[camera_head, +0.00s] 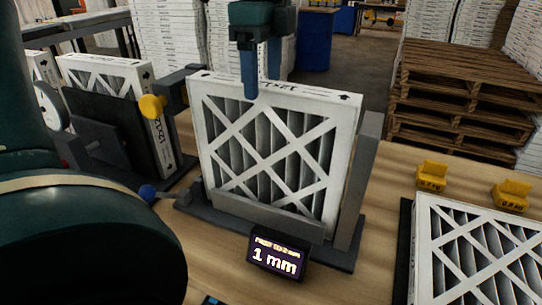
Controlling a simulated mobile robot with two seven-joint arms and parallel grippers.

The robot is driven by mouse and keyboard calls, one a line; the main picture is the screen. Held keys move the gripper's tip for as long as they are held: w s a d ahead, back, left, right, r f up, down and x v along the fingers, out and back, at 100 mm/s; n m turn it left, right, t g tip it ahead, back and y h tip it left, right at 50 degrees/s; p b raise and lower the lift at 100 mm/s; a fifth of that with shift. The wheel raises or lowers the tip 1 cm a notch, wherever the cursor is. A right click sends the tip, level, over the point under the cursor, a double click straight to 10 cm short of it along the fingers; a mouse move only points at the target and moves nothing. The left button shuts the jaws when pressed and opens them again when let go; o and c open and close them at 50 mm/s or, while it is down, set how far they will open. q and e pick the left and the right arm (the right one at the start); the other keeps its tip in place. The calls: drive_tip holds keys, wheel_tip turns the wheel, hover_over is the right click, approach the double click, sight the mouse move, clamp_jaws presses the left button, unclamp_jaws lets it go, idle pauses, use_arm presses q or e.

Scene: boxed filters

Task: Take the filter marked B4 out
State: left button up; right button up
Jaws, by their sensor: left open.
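A white-framed pleated filter (265,160) stands upright in a dark holder (215,219) at the centre. Its top edge carries small print and an arrow; I cannot read B4 on it. My left gripper (261,85) is above its top edge, pointing down and open. One finger hangs in front of the filter's upper face; the other is partly hidden behind the frame. I cannot tell whether the fingers touch it. More white filters (104,64) stand at the left, and another filter (482,262) lies at the right; no B4 is legible on them. My right gripper is not in view.
A small display (278,256) reading "1 mm" stands before the holder. A grey upright (358,180) flanks the filter on the right. Two yellow blocks (431,175) (511,194) sit at right. Wooden pallets (462,95) are stacked behind. Some bare table shows right of the holder.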

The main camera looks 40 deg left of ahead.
sight(261, 111)
use_arm(q)
wheel_tip(261, 111, down, 2)
drive_tip(key=shift+f, duration=0.1)
drive_tip(key=f, duration=0.2)
drive_tip(key=a+f+p, duration=0.1)
drive_tip(key=f, duration=0.1)
drive_tip(key=shift+w+f, duration=0.1)
drive_tip(key=shift+f, duration=0.25)
drive_tip(key=shift+d+f, duration=0.1)
drive_tip(key=shift+f, duration=0.2)
clamp_jaws()
drive_tip(key=shift+r, duration=0.15)
